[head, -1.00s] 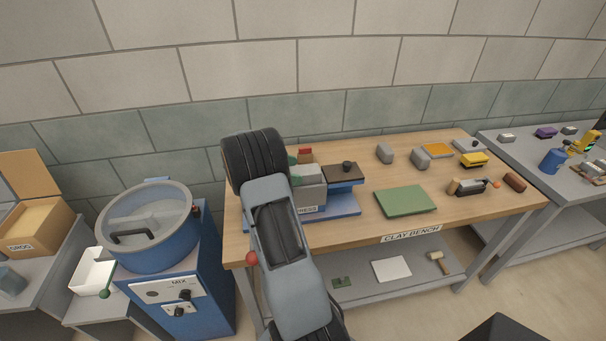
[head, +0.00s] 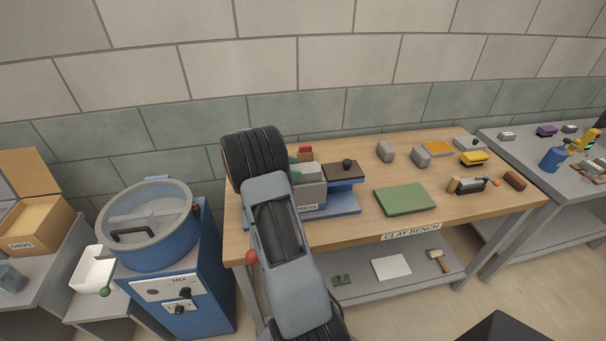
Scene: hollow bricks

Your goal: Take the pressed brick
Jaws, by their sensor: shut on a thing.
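The press stands on the left of the clay bench, with a grey mould box (head: 311,194) on a blue base (head: 343,205). A pale grey brick (head: 308,171) shows at the top of the mould box, partly covered by my arm. My gripper (head: 296,176) is mostly hidden behind my own wrist; only small green and dark parts show beside the brick. It is shut on the brick. Whether the brick's underside is clear of the mould cannot be told. The dark press lid (head: 341,171) with a black knob sits to the right of the mould.
A green mat (head: 405,200) lies bare on the clay bench (head: 350,227). The blue mixer (head: 150,235) stands left of the bench.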

